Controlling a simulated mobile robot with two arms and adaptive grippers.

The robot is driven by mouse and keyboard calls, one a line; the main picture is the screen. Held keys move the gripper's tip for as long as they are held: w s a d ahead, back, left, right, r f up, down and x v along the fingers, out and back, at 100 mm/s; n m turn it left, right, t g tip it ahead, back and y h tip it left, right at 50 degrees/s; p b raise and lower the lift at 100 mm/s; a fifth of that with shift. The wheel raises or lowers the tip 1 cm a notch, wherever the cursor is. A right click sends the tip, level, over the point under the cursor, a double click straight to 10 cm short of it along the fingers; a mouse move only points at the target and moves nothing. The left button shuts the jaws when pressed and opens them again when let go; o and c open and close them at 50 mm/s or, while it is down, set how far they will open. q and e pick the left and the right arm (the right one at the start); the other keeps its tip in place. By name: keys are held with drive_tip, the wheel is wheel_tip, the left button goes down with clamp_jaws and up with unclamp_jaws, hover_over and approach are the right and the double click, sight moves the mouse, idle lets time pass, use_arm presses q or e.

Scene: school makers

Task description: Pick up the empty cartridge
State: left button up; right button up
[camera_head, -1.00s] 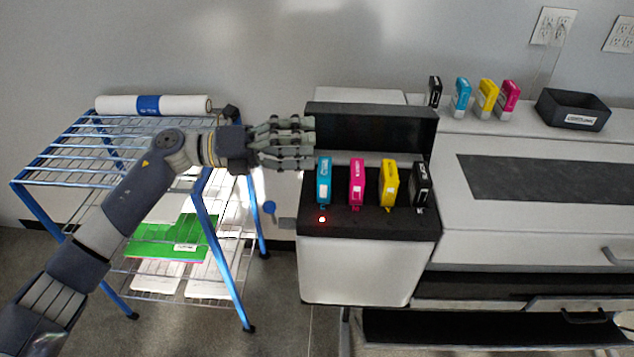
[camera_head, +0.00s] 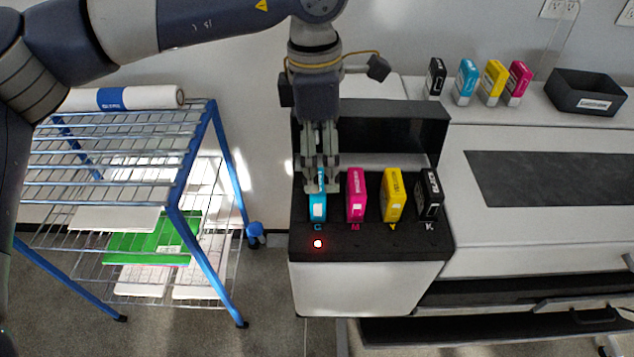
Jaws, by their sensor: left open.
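The cyan cartridge (camera_head: 318,207) stands in the leftmost slot of the printer's black cartridge bay (camera_head: 375,240), above the letter C. A red light (camera_head: 318,244) glows in front of it. My left gripper (camera_head: 321,186) points down over this cartridge, its fingers open around or just in front of its upper part; contact cannot be told. The fingers hide the cartridge's top. Magenta (camera_head: 356,196), yellow (camera_head: 393,196) and black (camera_head: 428,194) cartridges stand in the slots to its right, with no light seen lit by them. My right gripper is not in view.
Spare black (camera_head: 435,77), cyan (camera_head: 465,82), yellow (camera_head: 491,82) and magenta (camera_head: 517,83) cartridges stand on the printer top beside a dark labelled bin (camera_head: 588,93). The bay's raised lid (camera_head: 395,128) is behind the slots. A blue wire rack (camera_head: 120,150) stands to the left.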

sight(317, 201)
use_arm(q)
drive_tip(key=shift+w+a+y, duration=0.3)
drive_tip(key=shift+a+f, duration=0.1)
drive_tip(key=shift+f, duration=0.15)
wheel_tip(317, 201, down, 4)
drive_tip(key=shift+s+f+p, duration=0.15)
drive_tip(key=shift+f+p, duration=0.05)
drive_tip(key=shift+p, duration=0.7)
drive_tip(key=shift+f+p, duration=0.4)
drive_tip(key=shift+f, duration=0.05)
drive_tip(key=f+p, duration=0.2)
drive_tip(key=f, duration=0.2)
drive_tip(key=shift+w, duration=0.2)
drive_tip(key=shift+f, duration=0.35)
drive_tip(key=c, duration=1.2)
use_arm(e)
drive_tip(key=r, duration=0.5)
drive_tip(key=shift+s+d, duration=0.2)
